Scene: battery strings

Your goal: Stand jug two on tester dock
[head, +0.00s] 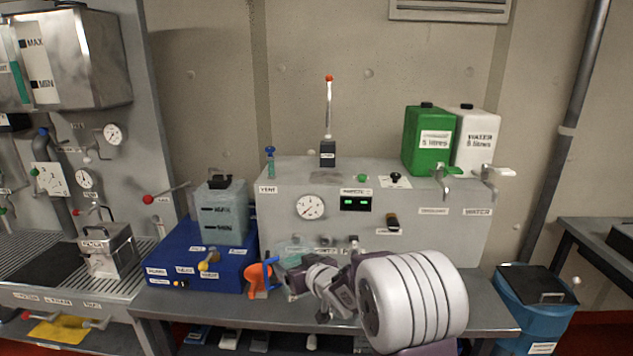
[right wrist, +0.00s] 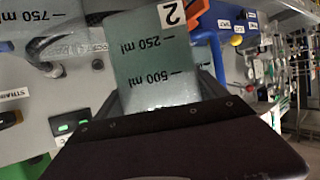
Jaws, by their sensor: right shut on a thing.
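Jug two (right wrist: 165,60) is a translucent grey-green jug with a "2" tag and 250 ml and 500 ml marks. It sits between the fingers of my right gripper (right wrist: 160,95), which is shut on it; the marks appear upside down in the right wrist view. In the head view my right gripper (head: 294,270) is low in front of the grey cabinet, and a pale translucent part of the jug (head: 298,249) shows just above it. The arm hides the rest. No label that I can read marks the tester dock. My left gripper is not in view.
The grey cabinet (head: 285,188) carries a gauge, a lit display and several taps. A blue box (head: 180,238) with a clear tank (head: 222,210) stands left of it. An orange object (head: 258,278) is close to my right gripper. Another vessel marked 750 ml (right wrist: 50,20) is beside the jug.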

